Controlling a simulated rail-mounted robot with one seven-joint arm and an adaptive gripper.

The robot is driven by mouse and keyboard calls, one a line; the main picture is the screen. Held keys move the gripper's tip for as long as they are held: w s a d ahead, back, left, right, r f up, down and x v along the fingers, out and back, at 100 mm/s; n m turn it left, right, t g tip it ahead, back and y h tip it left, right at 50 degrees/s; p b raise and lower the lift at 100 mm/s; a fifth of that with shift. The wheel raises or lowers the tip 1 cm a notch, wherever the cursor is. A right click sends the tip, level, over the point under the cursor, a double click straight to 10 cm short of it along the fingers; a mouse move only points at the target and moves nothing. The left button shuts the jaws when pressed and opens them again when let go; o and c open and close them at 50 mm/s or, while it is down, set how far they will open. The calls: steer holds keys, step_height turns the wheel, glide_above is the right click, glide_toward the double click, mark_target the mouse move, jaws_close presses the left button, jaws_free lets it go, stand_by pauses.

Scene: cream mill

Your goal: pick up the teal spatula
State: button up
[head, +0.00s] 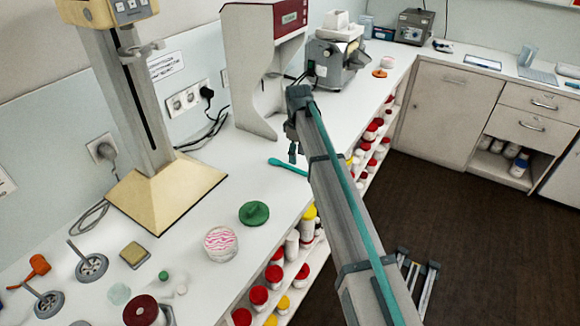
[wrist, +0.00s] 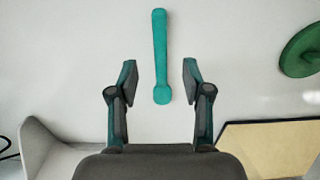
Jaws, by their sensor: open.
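The teal spatula (wrist: 160,52) lies on the white counter, seen whole in the wrist view with its rounded end nearest my gripper. In the head view, part of the teal spatula (head: 286,166) shows on the counter, and my arm hides the rest. My gripper (wrist: 160,82) is open and empty, with one finger on each side of the spatula's rounded end in the picture. The fingers do not touch it, and the gap in height is hard to tell. In the head view my gripper (head: 293,152) is over the counter, beside the spatula.
A green round lid (head: 254,213) and a pink-and-white patterned jar (head: 221,244) stand on the counter to the left. A beige-based column machine (head: 165,190) and a white-and-red machine (head: 262,65) stand at the back. Shelves of jars (head: 259,295) are under the counter.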

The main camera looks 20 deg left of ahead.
mark_target(296, 169)
steer(key=shift+a+f+p, duration=0.2)
steer(key=shift+f+p, duration=1.1)
steer(key=shift+f, duration=1.65)
jaws_close()
